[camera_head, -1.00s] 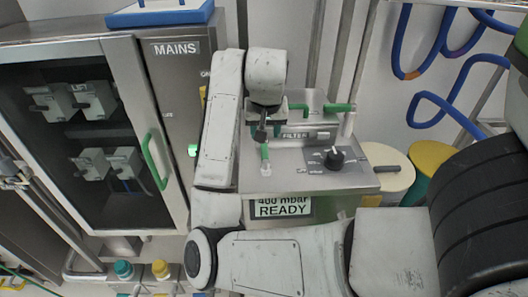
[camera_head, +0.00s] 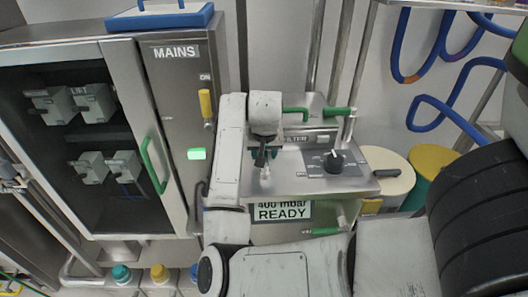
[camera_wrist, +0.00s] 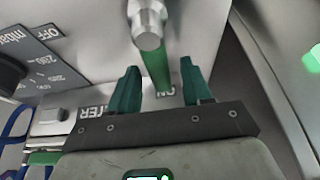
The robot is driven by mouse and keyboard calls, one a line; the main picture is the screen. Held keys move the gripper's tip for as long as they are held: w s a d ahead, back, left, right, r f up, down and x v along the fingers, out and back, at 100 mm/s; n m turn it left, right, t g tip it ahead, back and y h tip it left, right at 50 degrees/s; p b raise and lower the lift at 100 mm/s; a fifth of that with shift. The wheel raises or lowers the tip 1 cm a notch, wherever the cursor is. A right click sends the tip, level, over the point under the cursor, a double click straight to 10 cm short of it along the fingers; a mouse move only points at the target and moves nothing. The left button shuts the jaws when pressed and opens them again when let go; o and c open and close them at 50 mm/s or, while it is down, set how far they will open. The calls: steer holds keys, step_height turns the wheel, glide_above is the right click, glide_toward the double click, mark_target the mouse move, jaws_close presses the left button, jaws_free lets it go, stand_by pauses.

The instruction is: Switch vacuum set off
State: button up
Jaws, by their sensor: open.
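The vacuum set (camera_head: 325,186) is a metal box with a "FILTER" label, a black dial (camera_head: 333,160) and a display (camera_head: 283,211) reading "400 mbar READY". In the head view my gripper (camera_head: 262,156) is over the left part of the box and hides most of the lever.
A mains cabinet (camera_head: 178,110) with a yellow lever (camera_head: 206,104) at "ON" and a lit green lamp (camera_head: 196,154) stands left of my arm. A green-handled valve (camera_head: 322,232) is below the box. Cream and yellow drums (camera_head: 432,165) stand right.

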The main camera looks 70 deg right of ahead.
jaws_close()
stand_by(0.3)
stand_by(0.3)
